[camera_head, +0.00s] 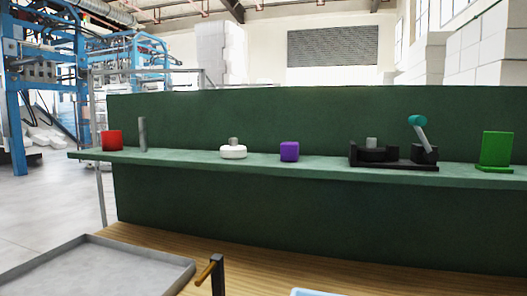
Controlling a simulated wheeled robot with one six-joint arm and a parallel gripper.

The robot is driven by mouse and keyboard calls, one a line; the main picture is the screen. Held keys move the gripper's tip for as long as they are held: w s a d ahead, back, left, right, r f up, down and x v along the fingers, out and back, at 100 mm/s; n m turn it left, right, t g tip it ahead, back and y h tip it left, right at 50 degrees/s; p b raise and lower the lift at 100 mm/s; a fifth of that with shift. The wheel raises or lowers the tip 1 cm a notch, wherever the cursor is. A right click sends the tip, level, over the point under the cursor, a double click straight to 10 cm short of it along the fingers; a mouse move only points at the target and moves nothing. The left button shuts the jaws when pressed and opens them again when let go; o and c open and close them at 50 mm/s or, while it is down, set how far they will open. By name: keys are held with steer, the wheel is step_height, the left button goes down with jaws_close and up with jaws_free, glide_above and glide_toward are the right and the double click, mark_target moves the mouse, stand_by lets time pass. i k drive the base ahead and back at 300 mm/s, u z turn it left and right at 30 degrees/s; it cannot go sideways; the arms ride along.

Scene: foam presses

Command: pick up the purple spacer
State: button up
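The purple spacer (289,151) is a small block with slightly rounded edges. It sits upright on the green shelf (205,165), near the middle of the view. A white round piece with a grey knob (233,151) stands to its left, with a gap between them. A black fixture (385,157) with a teal-tipped lever stands to its right, also apart from it. Nothing covers the spacer. My gripper is not in view.
A red block (112,140) and a grey upright pin (142,134) stand at the shelf's left; a green bracket (496,150) stands at the right. A green panel (330,110) backs the shelf. Below are a wooden surface (330,270), grey tray (95,262) and dark post with an orange handle (217,275).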

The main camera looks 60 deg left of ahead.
mark_target(289, 150)
steer(key=u, duration=0.7)
steer(key=i, duration=0.65)
steer(key=u, duration=0.85)
